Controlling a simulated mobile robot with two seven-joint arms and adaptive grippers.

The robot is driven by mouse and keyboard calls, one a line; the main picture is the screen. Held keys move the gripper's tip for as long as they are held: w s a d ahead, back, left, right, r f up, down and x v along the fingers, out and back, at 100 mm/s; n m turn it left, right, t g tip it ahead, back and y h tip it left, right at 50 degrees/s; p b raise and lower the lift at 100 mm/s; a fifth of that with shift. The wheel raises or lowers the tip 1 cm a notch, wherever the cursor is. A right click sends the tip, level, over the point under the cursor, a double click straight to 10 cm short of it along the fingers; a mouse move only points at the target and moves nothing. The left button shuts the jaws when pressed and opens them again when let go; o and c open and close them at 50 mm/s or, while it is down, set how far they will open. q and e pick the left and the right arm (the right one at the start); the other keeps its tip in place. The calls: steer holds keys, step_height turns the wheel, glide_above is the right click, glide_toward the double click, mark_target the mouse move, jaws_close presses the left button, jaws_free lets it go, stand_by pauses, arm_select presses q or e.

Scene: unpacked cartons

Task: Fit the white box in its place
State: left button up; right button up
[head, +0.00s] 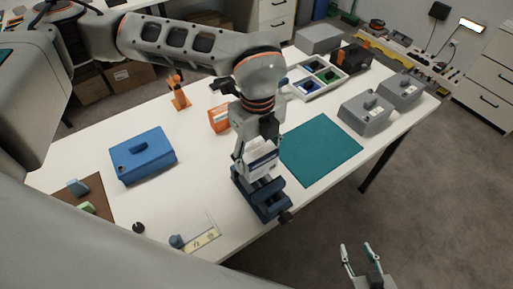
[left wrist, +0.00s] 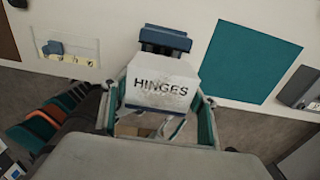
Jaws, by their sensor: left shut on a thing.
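A white box marked HINGES (left wrist: 162,84) is between the fingers of my left gripper (left wrist: 160,100) in the left wrist view. In the head view, the white box (head: 261,160) hangs under my left gripper (head: 258,168), which is shut on it. A dark blue vise-like fixture (head: 262,200) stands on the table directly below or just beyond the box; I cannot tell whether they touch. The fixture shows past the box in the left wrist view (left wrist: 165,40). My right gripper (head: 356,248) is open and empty, low over the floor beyond the table's front edge.
Grey boxes (head: 365,114), a compartment tray (head: 341,84) and an orange box (head: 219,119) stand farther back. A small pale plate (head: 205,239) lies near the front edge.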

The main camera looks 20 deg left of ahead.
arm_select(q)
steer(key=shift+f, duration=0.65)
steer(key=shift+r, duration=0.1)
steer(key=shift+f+b, duration=2)
steer(key=shift+f, duration=0.4)
steer(key=shift+f, duration=0.3)
steer(key=o, duration=1.3)
steer(key=shift+c, duration=0.2)
steer(key=shift+r, duration=0.15)
step_height(320, 180, up, 12)
steer(key=shift+f, duration=0.1)
